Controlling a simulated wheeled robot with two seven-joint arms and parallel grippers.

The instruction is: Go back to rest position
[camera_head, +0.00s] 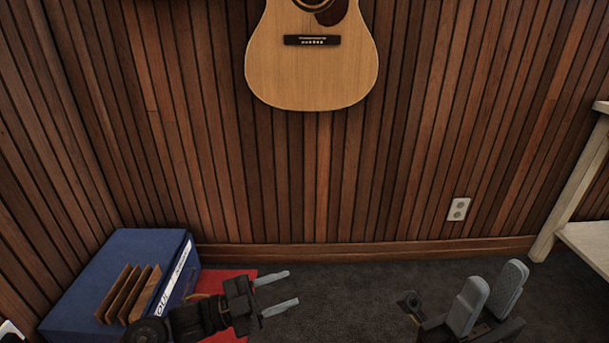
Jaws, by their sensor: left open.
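My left gripper (282,289) reaches in from the lower left, just right of a blue box. Its two grey fingers point right and are spread apart, with nothing between them. My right gripper (490,290) is at the lower right, low in the picture. Its two grey finger pads point up and stand apart, with nothing seen between them. The two grippers are well apart from each other. Most of both arms is outside the picture.
The blue box (92,268) with a white label stands at the lower left, with several brown flat pieces (128,293) on top. A red flat surface (235,275) lies beside it. A guitar (312,75) hangs on the wood-slat wall. A pale shelf frame (572,190) stands right. Dark carpet (360,295) between the grippers is clear.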

